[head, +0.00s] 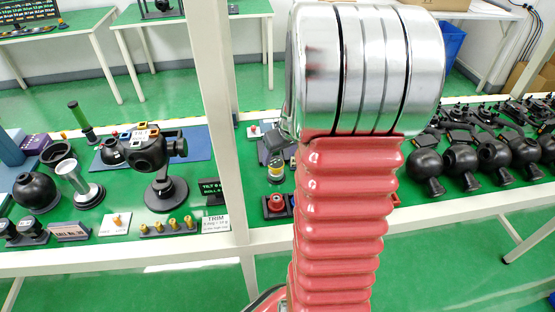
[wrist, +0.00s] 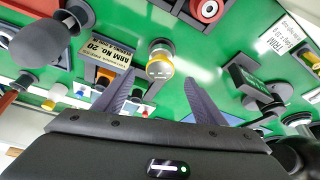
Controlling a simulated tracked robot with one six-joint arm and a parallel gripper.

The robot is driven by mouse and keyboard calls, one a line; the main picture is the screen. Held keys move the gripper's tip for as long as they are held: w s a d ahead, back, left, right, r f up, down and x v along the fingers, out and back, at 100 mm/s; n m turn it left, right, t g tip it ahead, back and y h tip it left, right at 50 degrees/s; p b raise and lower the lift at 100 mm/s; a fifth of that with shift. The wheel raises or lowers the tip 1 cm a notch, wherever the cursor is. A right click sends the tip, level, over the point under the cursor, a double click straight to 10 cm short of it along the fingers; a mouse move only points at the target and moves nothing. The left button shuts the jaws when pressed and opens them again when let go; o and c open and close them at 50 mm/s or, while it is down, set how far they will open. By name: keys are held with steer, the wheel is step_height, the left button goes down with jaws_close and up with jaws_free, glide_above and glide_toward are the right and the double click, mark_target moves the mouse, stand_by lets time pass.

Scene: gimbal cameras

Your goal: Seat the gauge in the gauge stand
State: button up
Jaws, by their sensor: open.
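A small upright cylinder with a yellow band and clear glass-like part (wrist: 160,62), which looks like the gauge, stands on the green bench top; it also shows in the head view (head: 275,163), just left of my arm. My gripper (wrist: 158,77) is open, its two dark fingers pointing towards this cylinder, one on each side in the picture, with nothing held. I cannot tell how far it is above. A dark block with a red ring (wrist: 208,10) may be the gauge stand; it shows in the head view (head: 277,204) in front of the cylinder. My gripper is hidden in the head view.
A placard (wrist: 105,62) and an orange part in a grey block (wrist: 105,76) lie left of the cylinder in the wrist view. A dark display (wrist: 245,78) stands to the right. A white post (head: 222,110) rises at the bench's front. Black spheres (head: 460,160) line the right.

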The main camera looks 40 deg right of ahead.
steer(key=shift+v, duration=2.8)
